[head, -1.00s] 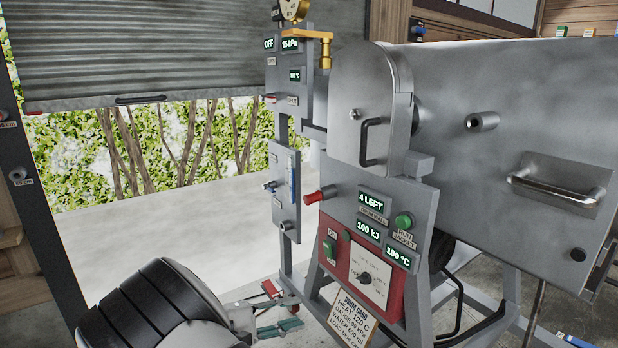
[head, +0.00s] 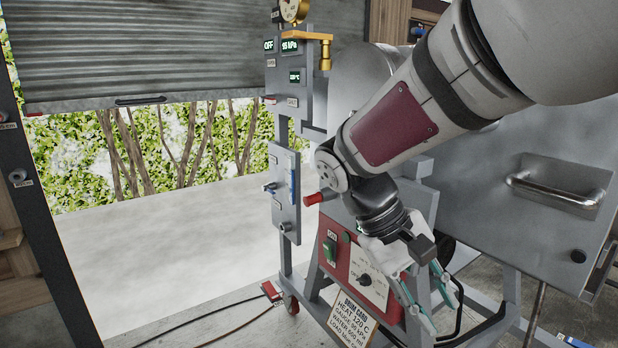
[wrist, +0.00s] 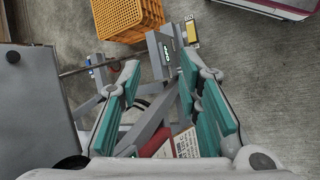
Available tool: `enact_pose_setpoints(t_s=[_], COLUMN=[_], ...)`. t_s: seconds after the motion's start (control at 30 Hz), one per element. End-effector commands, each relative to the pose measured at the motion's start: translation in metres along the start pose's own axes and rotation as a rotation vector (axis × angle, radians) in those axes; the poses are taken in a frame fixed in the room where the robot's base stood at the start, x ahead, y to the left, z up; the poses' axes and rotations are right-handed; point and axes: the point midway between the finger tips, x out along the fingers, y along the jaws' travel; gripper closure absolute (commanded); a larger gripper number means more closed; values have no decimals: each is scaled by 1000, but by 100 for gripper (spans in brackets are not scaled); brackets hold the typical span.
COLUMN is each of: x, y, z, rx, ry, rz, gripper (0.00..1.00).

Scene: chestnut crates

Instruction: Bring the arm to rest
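My arm reaches down from the upper right in the head view, across the front of the steel drum machine (head: 465,190). My gripper (head: 438,310) hangs below it, pointing down, in front of the machine's lower frame and the red control panel (head: 343,262). In the wrist view my gripper (wrist: 160,82) has its two teal-padded fingers spread wide, with nothing between them.
A drum card (head: 351,322) hangs below the red panel. A column of gauges and valves (head: 285,180) stands left of the machine. The wrist view shows an orange crate (wrist: 128,18) on the floor. Pale floor (head: 170,235) lies open at left, with cables in front.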

Motion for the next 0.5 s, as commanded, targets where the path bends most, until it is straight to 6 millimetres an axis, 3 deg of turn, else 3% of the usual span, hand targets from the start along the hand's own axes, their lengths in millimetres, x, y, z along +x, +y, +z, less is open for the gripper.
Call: enact_pose_setpoints(t_s=[0.03, 0.2, 0.5], x=[1, 8, 24], y=[6, 10, -10], z=[19, 74, 158], rx=[20, 68, 160], ry=[14, 61, 179], rz=[-50, -197, -401], gripper=[68, 68, 68])
